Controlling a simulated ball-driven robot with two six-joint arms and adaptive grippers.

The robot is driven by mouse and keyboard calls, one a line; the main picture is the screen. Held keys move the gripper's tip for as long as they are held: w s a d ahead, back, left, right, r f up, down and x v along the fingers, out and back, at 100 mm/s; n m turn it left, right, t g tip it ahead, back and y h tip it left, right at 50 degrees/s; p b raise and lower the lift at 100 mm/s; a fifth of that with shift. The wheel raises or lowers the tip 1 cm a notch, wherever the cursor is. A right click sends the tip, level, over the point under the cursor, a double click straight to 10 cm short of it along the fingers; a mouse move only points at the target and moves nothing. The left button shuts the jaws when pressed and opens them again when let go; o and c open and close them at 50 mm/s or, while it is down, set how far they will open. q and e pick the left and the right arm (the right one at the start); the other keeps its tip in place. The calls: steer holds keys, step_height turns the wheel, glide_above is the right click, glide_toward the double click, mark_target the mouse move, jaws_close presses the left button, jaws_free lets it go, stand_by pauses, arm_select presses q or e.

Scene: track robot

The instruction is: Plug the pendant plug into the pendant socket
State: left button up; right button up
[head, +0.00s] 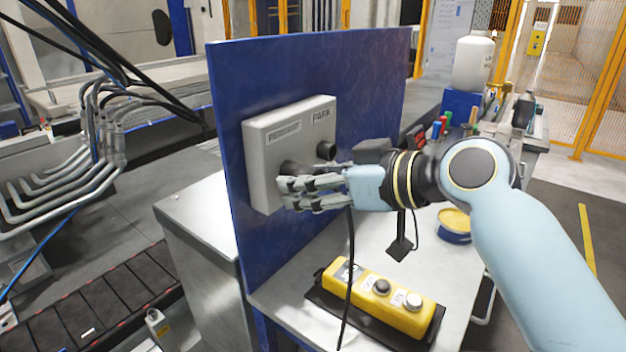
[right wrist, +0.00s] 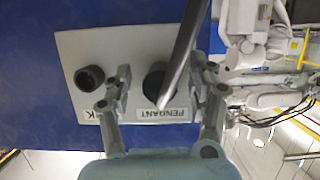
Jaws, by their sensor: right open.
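The grey socket box (head: 262,150) is fixed to the blue panel and also fills much of the right wrist view (right wrist: 120,48). The pendant socket's dark round end (right wrist: 154,82) sits above the upside-down PENDANT label. The grey cable (right wrist: 185,50) crosses in front of it. The plug appears to be at this socket, but how deep it sits is hidden. My right gripper (head: 283,193) is open, with its fingers (right wrist: 163,98) either side of the socket and cable. The yellow pendant (head: 377,297) lies below, the cable hanging down to it. My left gripper is not in view.
The park socket (head: 326,150) is beside the pendant socket, near the box's right edge. The blue panel (head: 370,90) stands behind the box. A yellow-blue tub (head: 455,225) and a white bottle (head: 473,63) are on the bench at right.

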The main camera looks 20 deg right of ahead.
steer(key=shift+s+d, duration=0.1)
steer(key=v, duration=1.2)
